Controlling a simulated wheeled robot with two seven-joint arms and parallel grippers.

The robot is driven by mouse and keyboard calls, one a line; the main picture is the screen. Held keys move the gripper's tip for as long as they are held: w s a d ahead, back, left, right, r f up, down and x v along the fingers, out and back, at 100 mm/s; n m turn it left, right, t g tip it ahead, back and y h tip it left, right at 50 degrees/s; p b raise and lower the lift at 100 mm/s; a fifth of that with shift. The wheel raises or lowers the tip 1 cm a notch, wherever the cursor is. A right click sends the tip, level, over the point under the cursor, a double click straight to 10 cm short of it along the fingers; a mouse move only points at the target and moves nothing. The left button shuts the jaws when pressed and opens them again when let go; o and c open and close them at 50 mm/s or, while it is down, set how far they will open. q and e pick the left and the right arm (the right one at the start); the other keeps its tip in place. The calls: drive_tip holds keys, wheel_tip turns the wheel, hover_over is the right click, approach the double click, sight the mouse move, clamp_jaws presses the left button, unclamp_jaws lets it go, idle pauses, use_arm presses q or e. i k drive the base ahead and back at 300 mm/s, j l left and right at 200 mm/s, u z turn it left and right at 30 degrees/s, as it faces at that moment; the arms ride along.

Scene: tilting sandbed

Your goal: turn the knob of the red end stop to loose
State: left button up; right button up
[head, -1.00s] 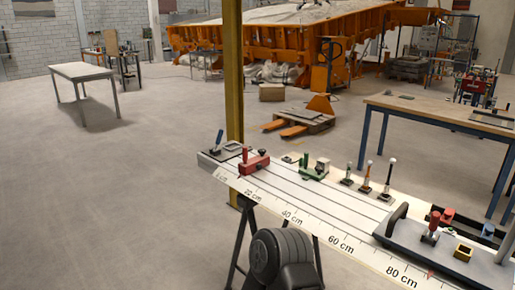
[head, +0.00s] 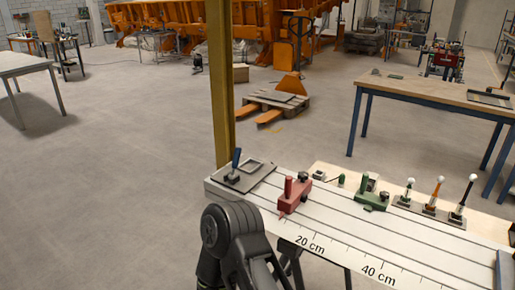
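The red end stop (head: 293,199) sits on the pale slotted board (head: 335,231) near its left end, just left of the 20 cm mark. It has an upright red post (head: 288,187) at its left and a small black knob (head: 304,176) at its back right. Which way the knob is set is too small to tell. Neither gripper shows. A dark arm link of mine stands at the bottom, in front of the board's left end and apart from the red end stop.
A blue-handled lever plate (head: 236,176) is at the board's left end. A green stop (head: 371,198) and several ball-topped levers (head: 437,192) stand to the right. A yellow post (head: 221,85) rises behind the board's left end.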

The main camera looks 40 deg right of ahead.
sight(304, 175)
drive_tip(key=i+j, duration=0.1)
drive_tip(key=i, duration=2.9)
drive_tip(key=l+z, duration=0.1)
drive_tip(key=z, duration=4.2)
